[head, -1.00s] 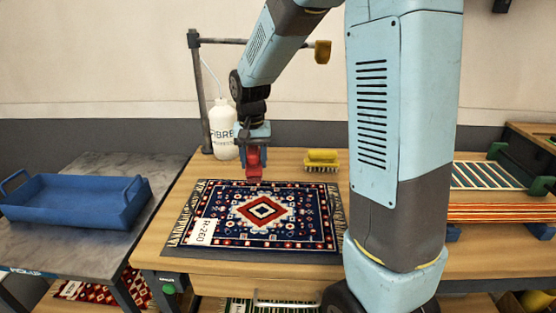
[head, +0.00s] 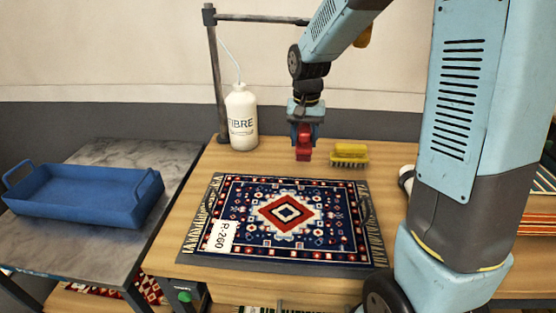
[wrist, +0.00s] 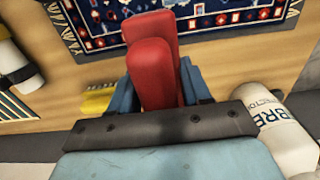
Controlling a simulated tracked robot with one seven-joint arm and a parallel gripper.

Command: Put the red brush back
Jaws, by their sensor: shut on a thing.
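My gripper (head: 304,138) is shut on the red brush (head: 304,155) and holds it behind the rug's back edge, between the bottle and the yellow brush. In the wrist view the red brush (wrist: 152,65) stands between the blue fingers of my gripper (wrist: 158,88). Its bristles cannot be made out. In the head view I cannot tell whether it touches the table. The yellow brush (head: 349,154) lies on the table just to its right, bristles down. It shows partly in the wrist view (wrist: 96,104), beside a finger.
A patterned rug (head: 285,245) with an R-260 tag lies on the wooden table. A white bottle (head: 242,120) stands by a dark post (head: 216,85) at left. A blue tray (head: 80,196) rests on the grey side table. A white cylinder (head: 406,178) is partly behind my arm.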

